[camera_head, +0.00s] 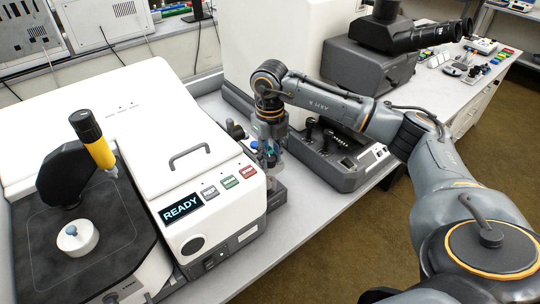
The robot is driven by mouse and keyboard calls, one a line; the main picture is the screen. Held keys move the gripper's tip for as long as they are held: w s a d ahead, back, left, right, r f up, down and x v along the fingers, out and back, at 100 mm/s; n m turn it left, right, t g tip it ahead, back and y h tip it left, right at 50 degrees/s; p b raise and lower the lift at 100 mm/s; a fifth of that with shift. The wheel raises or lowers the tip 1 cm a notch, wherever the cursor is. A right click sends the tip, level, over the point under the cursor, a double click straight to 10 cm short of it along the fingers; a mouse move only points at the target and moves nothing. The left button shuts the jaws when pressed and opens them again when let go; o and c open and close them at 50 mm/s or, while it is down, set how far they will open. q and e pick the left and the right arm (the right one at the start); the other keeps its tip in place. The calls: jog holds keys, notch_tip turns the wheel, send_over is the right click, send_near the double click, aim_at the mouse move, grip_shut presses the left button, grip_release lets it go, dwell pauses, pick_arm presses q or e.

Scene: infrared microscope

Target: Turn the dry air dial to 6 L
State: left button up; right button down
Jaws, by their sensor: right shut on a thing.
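My right arm (345,108) reaches in from the right, bent down at its wrist. My right gripper (268,150) points down behind the right end of the white instrument and is shut on the dry air dial, which is mostly hidden by the fingers. The dial's scale and setting are too small to read. My left gripper is not in view.
The white instrument (120,110) has a lit READY display (181,208) and a handle (189,154). Left, a stage carries a yellow and black probe (92,140). A dark microscope (375,60) stands behind my arm. The bench front (300,212) is clear.

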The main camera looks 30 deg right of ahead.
aim_at(270, 158)
dwell(0.4)
jog(key=c, duration=1)
grip_release()
jog(key=shift+r, duration=0.3)
notch_tip(270, 158, up, 12)
jog(key=shift+f, duration=0.25)
jog(key=shift+f, duration=0.1)
